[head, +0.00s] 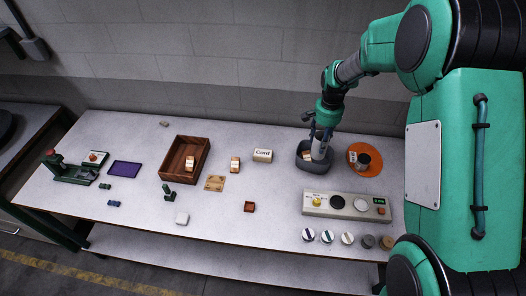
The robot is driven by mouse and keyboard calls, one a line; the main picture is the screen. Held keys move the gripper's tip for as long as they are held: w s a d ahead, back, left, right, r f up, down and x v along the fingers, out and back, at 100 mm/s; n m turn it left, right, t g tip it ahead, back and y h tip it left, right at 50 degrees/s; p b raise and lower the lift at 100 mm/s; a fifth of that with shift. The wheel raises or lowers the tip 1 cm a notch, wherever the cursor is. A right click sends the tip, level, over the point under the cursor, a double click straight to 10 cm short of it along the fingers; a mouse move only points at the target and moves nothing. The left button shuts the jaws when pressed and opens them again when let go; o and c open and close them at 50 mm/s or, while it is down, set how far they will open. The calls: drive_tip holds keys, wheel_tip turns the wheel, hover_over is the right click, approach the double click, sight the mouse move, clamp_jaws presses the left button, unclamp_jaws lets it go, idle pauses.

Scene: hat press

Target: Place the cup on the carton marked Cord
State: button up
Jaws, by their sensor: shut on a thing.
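The carton marked Cord (262,156) is a small cream box standing upright on the table, left of the grey bin. My gripper (322,137) points down over the grey bin (313,169) and is shut on a pale, cylinder-shaped thing that looks like the cup (319,149). The cup's lower end is at the bin's opening; whether it touches the bin's floor is hidden.
A small labelled item (306,155) sits inside the bin. A brown wooden tray (172,178) and a small orange-and-white box (235,164) stand left of the Cord carton. A control panel (345,205) and several round pieces lie in front. The table behind the carton is clear.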

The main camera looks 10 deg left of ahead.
drive_tip(key=s+a+p, duration=0.1)
drive_tip(key=s+a, duration=0.3)
drive_tip(key=a, duration=0.5)
drive_tip(key=s+a+p, duration=0.2)
drive_tip(key=s+a, duration=0.2)
drive_tip(key=a, duration=0.5)
drive_tip(key=shift+w+f, duration=0.15)
drive_tip(key=shift+f, duration=2.65)
drive_tip(key=shift+w, duration=0.1)
drive_tip(key=w+a, duration=0.3)
drive_tip(key=w, duration=0.4)
drive_tip(key=w+a+f, duration=0.1)
drive_tip(key=w+a, duration=0.2)
drive_tip(key=w, duration=0.4)
drive_tip(key=shift+w+f+p, duration=0.2)
drive_tip(key=shift+w+p, duration=0.15)
drive_tip(key=shift+p, duration=0.1)
drive_tip(key=shift+f, duration=1.8)
drive_tip(key=shift+f, duration=0.1)
